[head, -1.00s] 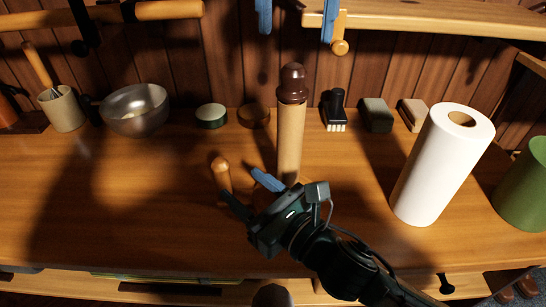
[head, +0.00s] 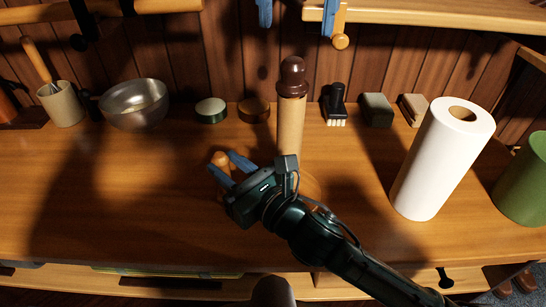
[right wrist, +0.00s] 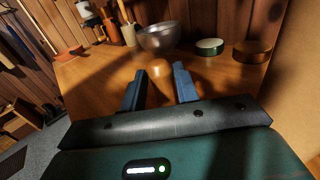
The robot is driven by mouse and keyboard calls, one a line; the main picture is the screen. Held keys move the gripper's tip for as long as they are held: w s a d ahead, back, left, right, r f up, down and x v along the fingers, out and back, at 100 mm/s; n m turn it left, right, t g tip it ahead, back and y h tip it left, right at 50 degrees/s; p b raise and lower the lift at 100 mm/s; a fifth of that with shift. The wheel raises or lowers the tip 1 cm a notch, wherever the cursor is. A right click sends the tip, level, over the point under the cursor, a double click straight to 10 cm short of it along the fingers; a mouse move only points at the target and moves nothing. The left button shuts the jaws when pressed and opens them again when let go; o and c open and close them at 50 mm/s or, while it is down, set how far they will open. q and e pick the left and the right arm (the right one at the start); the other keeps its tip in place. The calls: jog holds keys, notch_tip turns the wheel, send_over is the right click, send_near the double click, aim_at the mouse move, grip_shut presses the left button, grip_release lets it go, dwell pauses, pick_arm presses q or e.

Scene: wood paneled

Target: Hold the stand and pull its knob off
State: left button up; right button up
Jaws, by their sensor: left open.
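The stand (head: 290,128) is a tall light wood post, upright on the worktop, with a dark brown knob (head: 292,78) on top. Its foot is partly hidden behind my right arm. My left gripper (head: 296,22) is open above the knob, its blue fingers apart and partly cut off by the top edge.
A paper towel roll (head: 442,160) and a green container (head: 526,180) stand at right. A metal bowl (head: 136,105), a utensil cup (head: 60,104), two round tins (head: 211,111), a brush (head: 336,105) and blocks (head: 377,110) line the back. The front left worktop is clear.

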aim_at(294, 58)
grip_shut()
pick_arm(q)
jog(key=shift+c, duration=0.5)
jog(key=s+a+r+n+t+h, duration=0.1)
jog(key=s+r+n+t, duration=0.1)
jog(key=s+r+t, duration=0.2)
jog(key=x, duration=1.1)
jog(key=shift+w+d+f, duration=0.1)
jog(key=shift+w+f, duration=0.1)
jog(key=shift+w, duration=0.05)
jog(key=c, duration=1.2)
